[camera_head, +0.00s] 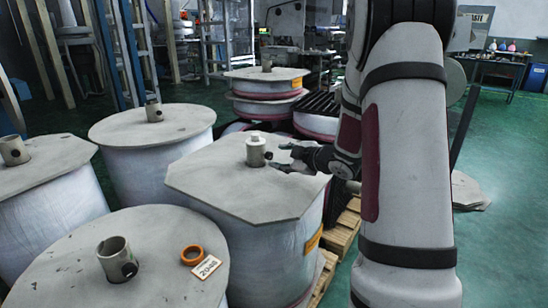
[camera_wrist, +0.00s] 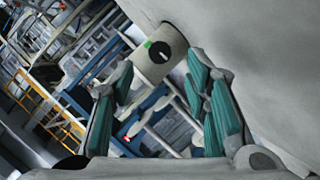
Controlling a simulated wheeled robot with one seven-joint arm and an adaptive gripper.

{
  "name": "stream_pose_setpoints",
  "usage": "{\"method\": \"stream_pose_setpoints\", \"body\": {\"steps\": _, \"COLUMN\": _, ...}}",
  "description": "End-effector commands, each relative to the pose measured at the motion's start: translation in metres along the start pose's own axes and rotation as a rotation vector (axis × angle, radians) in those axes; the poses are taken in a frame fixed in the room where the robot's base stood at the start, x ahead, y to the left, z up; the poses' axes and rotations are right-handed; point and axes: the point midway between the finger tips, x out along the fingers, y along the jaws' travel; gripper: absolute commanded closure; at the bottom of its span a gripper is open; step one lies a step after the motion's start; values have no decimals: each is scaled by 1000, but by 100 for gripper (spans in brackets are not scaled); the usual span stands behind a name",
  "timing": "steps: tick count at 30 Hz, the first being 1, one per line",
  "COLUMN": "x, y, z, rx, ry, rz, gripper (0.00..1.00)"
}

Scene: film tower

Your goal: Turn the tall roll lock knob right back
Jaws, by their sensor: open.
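The tall roll (camera_head: 262,245) has a pale octagonal top plate and stands in the middle of the head view. A short beige core stub (camera_head: 255,147) rises from its top. The dark round lock knob (camera_head: 268,156) sits on the stub's right side. In the wrist view the lock knob (camera_wrist: 160,52) is a black disc with a white line, and a green mark lies at its upper left on the stub (camera_wrist: 174,40). My gripper (camera_head: 283,158) is open just right of the knob. In the wrist view its teal-padded fingers (camera_wrist: 163,82) are spread below the knob, apart from it.
Other rolls with similar stubs stand left, in front (camera_head: 160,265) and behind (camera_head: 266,82). The front roll bears an orange ring (camera_head: 192,255) and a label (camera_head: 207,266). A wooden pallet (camera_head: 342,235) lies right of the tall roll. Green floor is open at the right.

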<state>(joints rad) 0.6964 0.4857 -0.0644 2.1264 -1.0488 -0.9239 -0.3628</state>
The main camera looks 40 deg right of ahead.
Motion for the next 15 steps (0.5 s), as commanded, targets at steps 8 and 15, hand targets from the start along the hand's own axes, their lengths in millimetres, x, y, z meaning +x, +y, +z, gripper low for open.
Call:
{"method": "stream_pose_setpoints", "body": {"steps": 8, "x": -49, "y": 0, "z": 0, "rx": 0, "ry": -1, "rz": 0, "gripper": 57}}
{"method": "stream_pose_setpoints", "body": {"steps": 15, "x": -64, "y": -1, "z": 0, "rx": 1, "ry": -1, "rz": -2, "gripper": 57}}
